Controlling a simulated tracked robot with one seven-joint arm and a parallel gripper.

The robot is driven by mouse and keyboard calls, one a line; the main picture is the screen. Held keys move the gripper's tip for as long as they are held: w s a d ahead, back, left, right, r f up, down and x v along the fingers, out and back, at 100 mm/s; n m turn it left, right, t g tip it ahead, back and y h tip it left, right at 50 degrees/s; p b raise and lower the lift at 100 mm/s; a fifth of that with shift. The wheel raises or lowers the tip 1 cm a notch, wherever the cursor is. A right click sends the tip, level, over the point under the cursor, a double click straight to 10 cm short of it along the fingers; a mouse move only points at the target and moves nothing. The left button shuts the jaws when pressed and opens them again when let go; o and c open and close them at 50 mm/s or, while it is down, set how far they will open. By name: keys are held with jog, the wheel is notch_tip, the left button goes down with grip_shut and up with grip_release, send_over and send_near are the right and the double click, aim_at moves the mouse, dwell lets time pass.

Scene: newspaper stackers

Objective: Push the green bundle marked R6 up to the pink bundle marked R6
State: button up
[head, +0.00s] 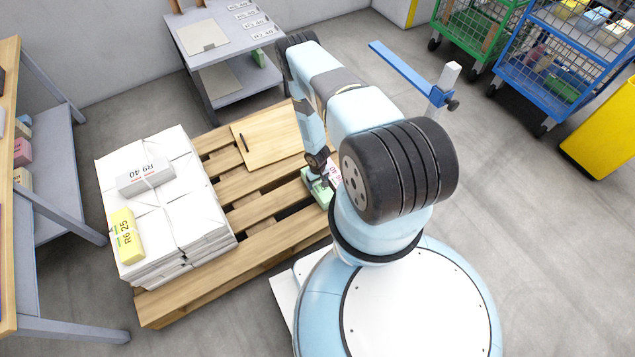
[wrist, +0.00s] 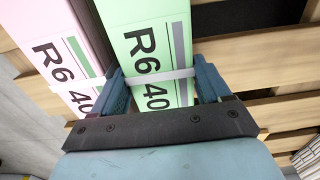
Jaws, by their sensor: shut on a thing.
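The green bundle (wrist: 147,50) lies on the wooden pallet, its label reading R6 40, with a pale strap across it. In the head view the green bundle (head: 322,193) is partly hidden by my arm. My gripper (wrist: 162,85) is shut on the green bundle, one finger on each side. In the head view my gripper (head: 317,168) points down onto it. The pink bundle (wrist: 48,50), also marked R6 40, lies just left of the green one in the wrist view, roughly parallel. My left finger is at the narrow space between them. In the head view the pink bundle (head: 334,171) is mostly hidden.
The pallet (head: 262,207) has open slats around the bundles. A wooden board (head: 270,137) lies behind. White stacks (head: 190,215) on the left carry a grey R9 40 bundle (head: 145,178) and a yellow R6 25 bundle (head: 127,236). A grey table (head: 215,62) stands at the back.

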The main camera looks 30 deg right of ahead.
aim_at(318, 182)
jog(key=c, duration=0.6)
jog(key=o, duration=1.8)
jog(key=shift+r, duration=0.15)
notch_tip(318, 182, up, 13)
jog(key=shift+r, duration=0.2)
